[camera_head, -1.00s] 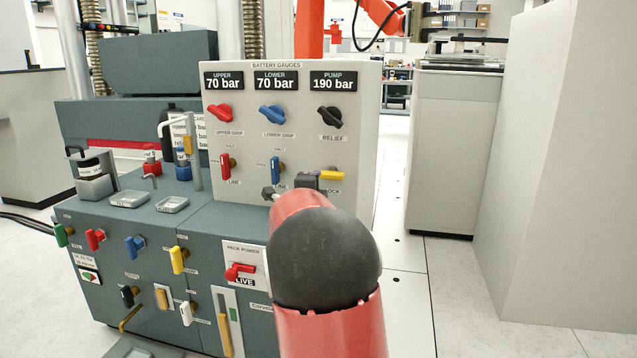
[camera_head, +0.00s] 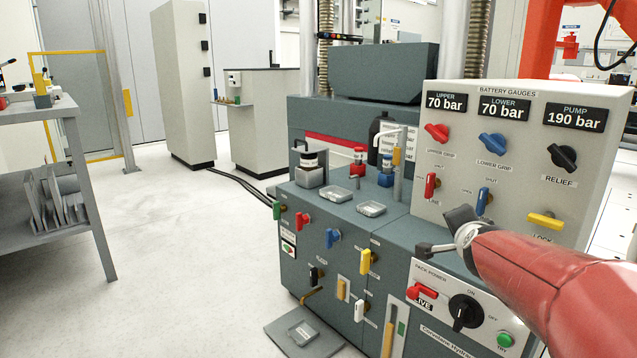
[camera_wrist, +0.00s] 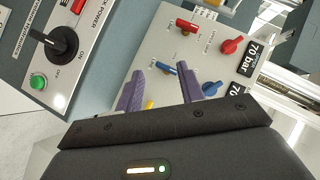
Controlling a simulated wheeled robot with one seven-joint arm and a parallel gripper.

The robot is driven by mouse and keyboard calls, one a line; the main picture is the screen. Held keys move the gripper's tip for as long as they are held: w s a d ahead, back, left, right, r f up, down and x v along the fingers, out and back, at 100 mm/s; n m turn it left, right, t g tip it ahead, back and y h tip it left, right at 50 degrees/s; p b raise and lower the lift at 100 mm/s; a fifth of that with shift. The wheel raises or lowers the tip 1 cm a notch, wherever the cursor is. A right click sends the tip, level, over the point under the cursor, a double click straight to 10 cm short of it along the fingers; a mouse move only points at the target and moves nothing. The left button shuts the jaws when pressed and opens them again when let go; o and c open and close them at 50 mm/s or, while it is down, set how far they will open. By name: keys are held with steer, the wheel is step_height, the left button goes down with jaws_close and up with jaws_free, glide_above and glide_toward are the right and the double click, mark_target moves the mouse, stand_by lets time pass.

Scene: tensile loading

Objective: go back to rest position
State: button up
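My gripper (camera_head: 442,233) is at the end of my red arm, in front of the grey machine's battery gauge panel (camera_head: 595,215), above the pack power plate (camera_head: 490,322). In the wrist view my gripper (camera_wrist: 156,88) shows two purple fingers spread apart, with nothing held between them. The blue lower line lever (camera_wrist: 165,68) and the red upper grip knob (camera_wrist: 231,46) show beyond the fingers. I cannot tell how far the fingertips are from the panel. The black pack power knob (camera_head: 465,312) is below my arm.
A hydraulic bench with coloured levers and small trays (camera_head: 370,209) fills the middle. A grey shelf table (camera_head: 85,240) stands at the left. A small tray (camera_head: 302,334) lies on a low step at the bench's foot. White floor (camera_head: 190,250) between is clear.

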steer(key=s+a+n+g+y+p, duration=0.2)
steer(key=s+a+n+g+y, duration=0.15)
steer(key=s+a+n, duration=0.5)
steer(key=s+a+f+n+g+p, duration=0.1)
steer(key=s+a+f+n+g, duration=0.1)
steer(key=s, duration=0.8)
steer(key=s+a+f+n+g+p, duration=0.2)
steer(key=s+a+f+n, duration=0.1)
steer(key=s, duration=0.6)
steer(key=shift+s+f+n, duration=0.4)
steer(key=shift+n, duration=0.35)
